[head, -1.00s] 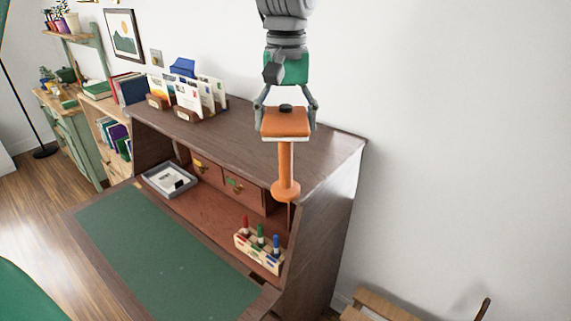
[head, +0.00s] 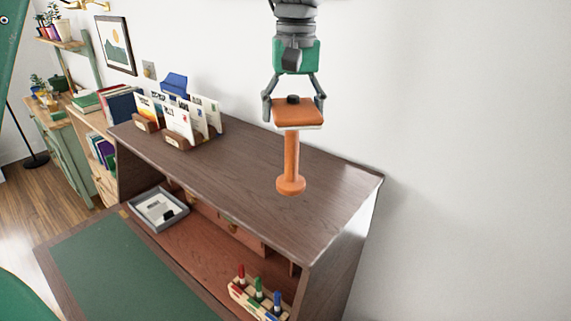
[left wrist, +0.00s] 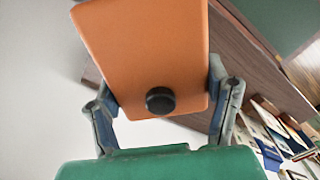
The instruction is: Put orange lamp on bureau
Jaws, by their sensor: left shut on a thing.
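The orange lamp (head: 291,160) has a flat square head, a thin stem and a round base, and it is upright. My left gripper (head: 294,100) comes in from the top of the head view and is shut on the lamp's head from both sides. In the left wrist view the lamp's orange head (left wrist: 150,50) with a black knob lies between the fingers (left wrist: 160,105). The brown wooden bureau (head: 240,165) is below, and the lamp's base shows over its top. I cannot tell whether the base touches it. My right gripper is not in view.
Letter holders with envelopes (head: 180,120) stand on the bureau top at the left. A grey tray (head: 158,208) and a marker rack (head: 258,298) are on the lower desk part. The top's right side is clear, with a white wall behind.

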